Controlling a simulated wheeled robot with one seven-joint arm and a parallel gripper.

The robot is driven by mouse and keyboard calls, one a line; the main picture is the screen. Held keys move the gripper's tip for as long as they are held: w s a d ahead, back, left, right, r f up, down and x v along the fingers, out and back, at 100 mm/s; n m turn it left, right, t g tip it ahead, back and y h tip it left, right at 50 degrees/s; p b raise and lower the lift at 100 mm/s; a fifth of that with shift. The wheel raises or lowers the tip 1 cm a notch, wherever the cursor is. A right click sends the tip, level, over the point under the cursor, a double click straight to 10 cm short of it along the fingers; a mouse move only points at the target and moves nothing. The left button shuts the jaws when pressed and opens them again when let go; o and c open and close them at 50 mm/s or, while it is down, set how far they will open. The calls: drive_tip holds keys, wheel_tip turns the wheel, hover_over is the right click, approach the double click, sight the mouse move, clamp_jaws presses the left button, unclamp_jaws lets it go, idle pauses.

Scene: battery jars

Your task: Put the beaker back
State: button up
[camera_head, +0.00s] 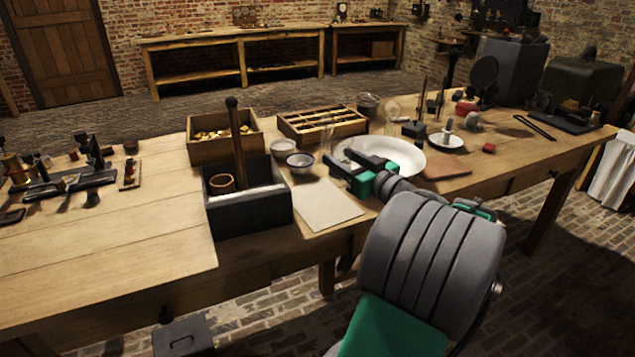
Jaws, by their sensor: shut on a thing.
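My gripper (338,164), with green and dark fingers, reaches over the workbench at the near edge of a white dish. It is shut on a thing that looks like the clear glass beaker. The glass is faint, and the fingers hide most of it, so its tilt and its height above the bench cannot be told. Another clear glass vessel (393,111) stands behind the white dish (408,158).
Left of my gripper are a pale sheet (325,206), small bowls (299,161) and a dark box (250,212) with a tall rod. A divided wooden tray (322,124) lies behind. A small white saucer (446,142) and stands are to the right. The bench's left front is clear.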

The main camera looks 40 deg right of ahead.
drive_tip(key=w+f, duration=0.4)
drive_tip(key=w+a+f+b, duration=0.1)
drive_tip(key=w+f, duration=0.1)
drive_tip(key=shift+w+f, duration=0.1)
drive_tip(key=shift+w, duration=0.25)
drive_tip(key=f, duration=0.1)
drive_tip(key=w+f+b, duration=0.1)
drive_tip(key=f, duration=0.1)
drive_tip(key=shift+a+f, duration=0.1)
drive_tip(key=shift+f, duration=0.2)
drive_tip(key=shift+s+f, duration=0.1)
drive_tip(key=shift+f, duration=0.05)
drive_tip(key=shift+f+b, duration=0.25)
drive_tip(key=shift+b, duration=0.1)
drive_tip(key=o, duration=1.5)
drive_tip(key=shift+r, duration=0.2)
drive_tip(key=s, duration=0.3)
drive_tip(key=s+b, duration=0.1)
drive_tip(key=s, duration=0.3)
drive_tip(key=s+a, duration=0.1)
drive_tip(key=s, duration=0.3)
drive_tip(key=shift+s+f, duration=0.15)
drive_tip(key=shift+s, duration=0.1)
drive_tip(key=shift+s+a, duration=0.1)
drive_tip(key=shift+s, duration=0.15)
